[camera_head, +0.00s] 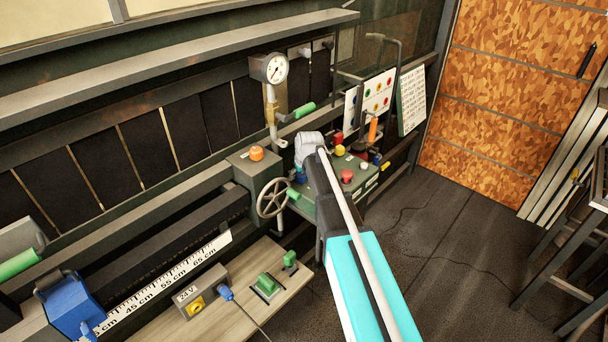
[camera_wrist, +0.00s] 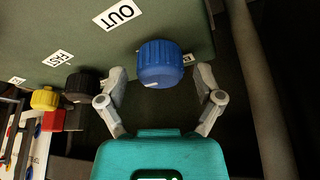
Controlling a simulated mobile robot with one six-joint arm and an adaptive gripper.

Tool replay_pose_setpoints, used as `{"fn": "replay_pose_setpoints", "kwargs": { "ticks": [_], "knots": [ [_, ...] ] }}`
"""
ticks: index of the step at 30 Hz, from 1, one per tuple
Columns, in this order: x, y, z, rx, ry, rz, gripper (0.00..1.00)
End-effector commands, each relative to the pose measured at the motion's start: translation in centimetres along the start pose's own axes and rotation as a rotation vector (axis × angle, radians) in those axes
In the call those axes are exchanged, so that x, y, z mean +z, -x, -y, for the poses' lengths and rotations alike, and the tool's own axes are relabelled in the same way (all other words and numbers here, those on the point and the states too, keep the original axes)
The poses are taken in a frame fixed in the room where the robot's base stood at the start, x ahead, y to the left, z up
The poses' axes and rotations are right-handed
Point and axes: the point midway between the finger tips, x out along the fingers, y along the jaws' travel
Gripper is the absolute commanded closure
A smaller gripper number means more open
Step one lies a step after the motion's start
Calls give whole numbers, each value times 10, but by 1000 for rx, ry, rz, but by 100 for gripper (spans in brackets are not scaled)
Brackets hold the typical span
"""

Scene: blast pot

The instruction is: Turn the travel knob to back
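A ribbed blue knob (camera_wrist: 160,64) sits on the dark green panel (camera_wrist: 180,20) in the wrist view, with a white mark at its lower edge. A label reading OUT (camera_wrist: 119,14) lies above it; no label reading back is legible. My gripper (camera_wrist: 161,82) is open, its two fingers on either side of the blue knob, with a gap seeming to show on each side. A black knob (camera_wrist: 82,85) is further left on the panel. I cannot tell from labels which knob is the travel knob. In the head view my arm covers part of the control box (camera_head: 318,205).
A yellow button (camera_wrist: 45,98) and a red block (camera_wrist: 53,121) lie left of the knobs. In the head view a grey handwheel (camera_head: 272,198), a pressure gauge (camera_head: 275,68) and a red button (camera_head: 347,175) surround my arm. Open floor (camera_head: 450,220) lies to the right.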

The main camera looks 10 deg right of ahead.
Motion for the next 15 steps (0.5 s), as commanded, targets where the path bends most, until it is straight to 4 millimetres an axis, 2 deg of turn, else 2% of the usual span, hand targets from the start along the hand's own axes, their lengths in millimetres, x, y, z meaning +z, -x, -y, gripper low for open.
{"fn": "replay_pose_setpoints", "kwargs": {
  "ticks": [1,2,11,12,15],
  "knots": [
    [0,0,0,0,0,0,31],
    [0,0,0,0,0,0,37],
    [0,0,0,0,0,0,93],
    [3,1,-16,2,-5,0,95],
    [1,0,-6,4,1,1,95]
  ]
}}
